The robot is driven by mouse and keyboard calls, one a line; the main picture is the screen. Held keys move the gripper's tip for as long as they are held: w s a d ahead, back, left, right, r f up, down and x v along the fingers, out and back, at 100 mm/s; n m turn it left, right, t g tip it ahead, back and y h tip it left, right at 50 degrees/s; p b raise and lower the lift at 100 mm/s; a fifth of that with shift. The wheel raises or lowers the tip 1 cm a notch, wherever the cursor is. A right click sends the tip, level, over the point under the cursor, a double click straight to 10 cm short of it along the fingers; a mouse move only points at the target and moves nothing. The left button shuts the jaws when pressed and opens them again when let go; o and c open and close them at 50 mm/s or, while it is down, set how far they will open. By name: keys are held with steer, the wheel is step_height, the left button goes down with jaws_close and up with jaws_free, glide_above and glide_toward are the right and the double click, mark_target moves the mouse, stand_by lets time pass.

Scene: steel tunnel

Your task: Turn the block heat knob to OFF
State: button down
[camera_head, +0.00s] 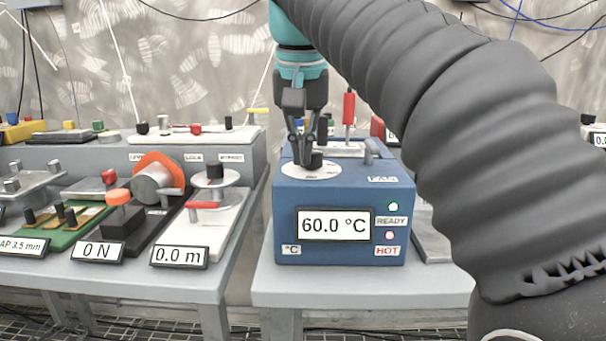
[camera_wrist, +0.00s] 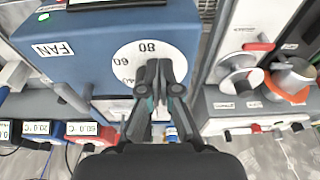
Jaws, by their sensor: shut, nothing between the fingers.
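The blue heater box (camera_head: 290,215) stands on the grey table. Its display (camera_head: 334,225) reads 60.0 °C, with a green lamp beside READY and a reddish lamp by HOT. The black heat knob (camera_head: 316,160) sits on a white round dial (camera_head: 296,171) on the box top. My gripper (camera_head: 305,158) points down at the dial, with its fingers shut right beside the knob; I cannot tell whether they touch it. In the wrist view, the shut fingers (camera_wrist: 158,66) cover the knob, and the dial (camera_wrist: 128,58) shows 80, 60 and 40.
A grey FAN lever (camera_head: 371,151) stands on the box's right, and a red-handled tool (camera_head: 349,107) behind it. On the left table (camera_head: 190,280) are several other devices, including a 0.0 m display (camera_head: 179,256). A gap separates the two tables.

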steer(key=shift+d+p, duration=0.25)
steer(key=shift+p, duration=0.1)
stand_by(0.3)
steer(key=shift+d+p, duration=0.3)
steer(key=shift+s+d+p, duration=0.1)
steer(key=shift+d+p, duration=0.2)
steer(key=shift+p, duration=0.05)
steer(key=shift+d, duration=0.55)
stand_by(0.3)
steer(key=shift+s+d, duration=0.15)
steer(key=shift+s, duration=0.05)
steer(key=w+v, duration=0.1)
steer(key=v, duration=0.4)
steer(key=shift+r, duration=0.55)
steer(key=shift+w, duration=0.1)
